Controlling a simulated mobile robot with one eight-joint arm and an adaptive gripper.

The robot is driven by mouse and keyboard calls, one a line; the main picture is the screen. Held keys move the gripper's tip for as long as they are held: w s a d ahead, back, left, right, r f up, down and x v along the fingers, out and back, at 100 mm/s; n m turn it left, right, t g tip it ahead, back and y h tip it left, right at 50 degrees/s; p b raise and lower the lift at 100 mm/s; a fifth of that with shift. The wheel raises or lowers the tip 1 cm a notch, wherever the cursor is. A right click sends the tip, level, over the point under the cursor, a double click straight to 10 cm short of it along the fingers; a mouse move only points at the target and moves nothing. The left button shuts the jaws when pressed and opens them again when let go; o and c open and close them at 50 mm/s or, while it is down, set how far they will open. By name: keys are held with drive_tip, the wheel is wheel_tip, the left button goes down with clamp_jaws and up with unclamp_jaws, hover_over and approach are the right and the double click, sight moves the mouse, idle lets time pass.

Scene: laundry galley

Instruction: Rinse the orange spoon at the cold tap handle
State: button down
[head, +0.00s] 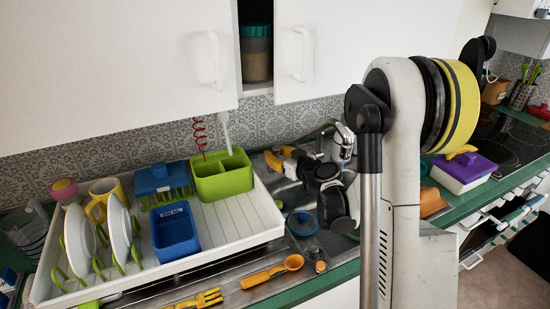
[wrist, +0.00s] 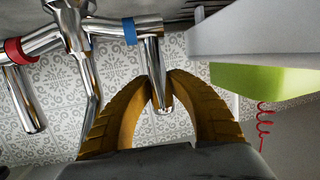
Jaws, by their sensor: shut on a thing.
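The orange spoon (head: 273,272) lies on the steel counter strip near the front edge in the head view, apart from my gripper. My gripper (wrist: 162,88) is in the wrist view with its two ochre fingers shut on the cold tap handle (wrist: 152,58), a chrome lever with a blue band. The fingertips are on either side of the lever's end. The hot handle (wrist: 26,95), with a red band, is to the left, and the chrome spout lies between them. In the head view the tap (head: 342,142) stands behind my arm; whether water runs cannot be seen.
The white drying rack (head: 262,235) holds plates, mugs, a blue tub (head: 175,230) and a green caddy (head: 222,176). A yellow-orange fork (head: 205,299) lies at the front edge. A blue-rimmed round item (head: 302,223) sits by my gripper. Cabinets hang above; a purple-lidded box (head: 465,172) is right.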

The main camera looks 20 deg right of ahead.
drive_tip(key=c, duration=1.2)
unclamp_jaws()
drive_tip(key=shift+d, duration=0.1)
drive_tip(key=v, duration=1.2)
drive_tip(key=shift+r, duration=0.1)
